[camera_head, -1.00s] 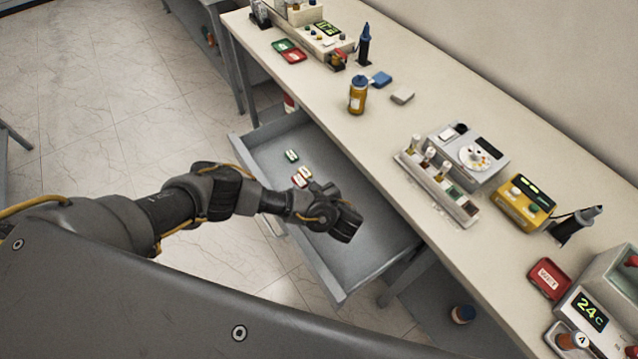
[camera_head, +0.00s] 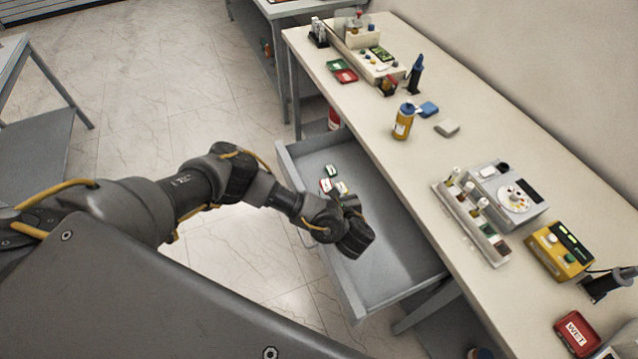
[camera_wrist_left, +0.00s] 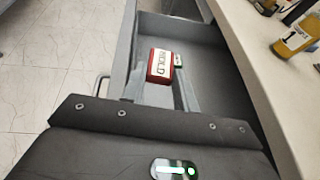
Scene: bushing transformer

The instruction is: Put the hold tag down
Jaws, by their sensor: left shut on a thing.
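The hold tag (camera_wrist_left: 160,65) is a red block with a white label reading HOLD. In the left wrist view it sits between the fingertips of my left gripper (camera_wrist_left: 158,80), which is shut on it. In the head view my left gripper (camera_head: 342,199) is over the open grey drawer (camera_head: 395,265), near its middle. I cannot tell whether the tag touches the drawer floor. A small green and white tag (camera_head: 330,170) lies in the drawer just beyond; it also shows in the left wrist view (camera_wrist_left: 178,60). My right gripper is not in view.
The workbench (camera_head: 400,170) runs along the drawer's right side. It carries an orange bottle (camera_head: 404,122), a vial rack (camera_head: 470,220), a yellow device (camera_head: 559,250) and a red WET tag (camera_head: 577,333). The near part of the drawer is clear.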

